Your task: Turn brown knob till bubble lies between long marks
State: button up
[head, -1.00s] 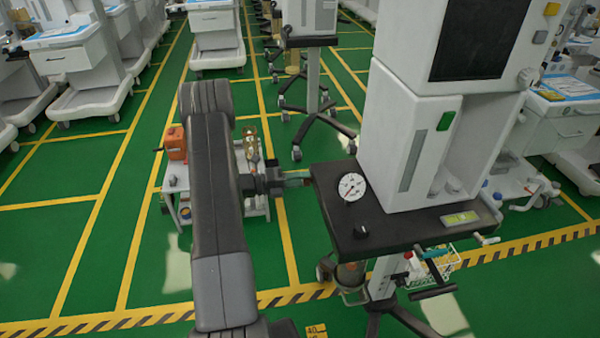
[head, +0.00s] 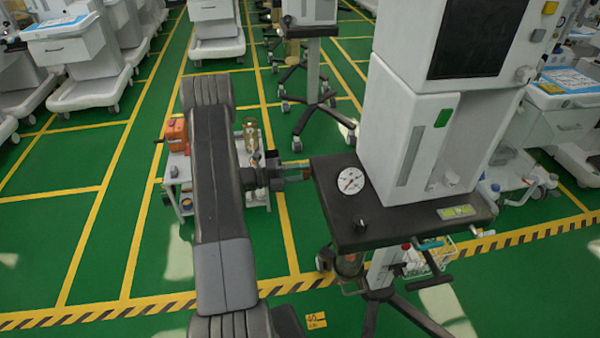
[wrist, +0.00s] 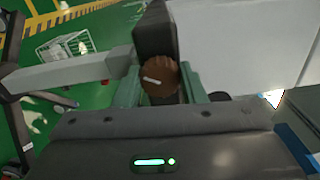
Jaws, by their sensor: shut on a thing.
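The brown knob (wrist: 160,79) shows in the middle of the wrist view, with a white pointer line lying nearly level across its face. It sits in front of a dark upright edge (wrist: 153,32). My gripper (wrist: 163,86) has one greenish finger on each side of the knob and is shut on it. In the head view my gripper (head: 297,172) is at the left edge of the cart's dark shelf (head: 410,235). A yellow-green level vial (head: 457,212) lies near the shelf's right front corner. Its bubble and marks are too small to read.
A round white gauge (head: 351,181) and a small black knob (head: 360,227) are on the shelf. The white cabinet (head: 400,140) stands behind them. A low trolley with an orange box (head: 176,139) is behind my arm. Green floor is open at the lower left.

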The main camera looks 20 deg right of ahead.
jog(key=o, duration=1)
jog(key=shift+a, duration=0.1)
jog(key=b+v, duration=0.2)
jog(key=v, duration=1.1)
jog(key=shift+a, duration=0.35)
jog(key=p+x, duration=0.2)
jog(key=x, duration=1.2)
jog(key=shift+w, duration=0.1)
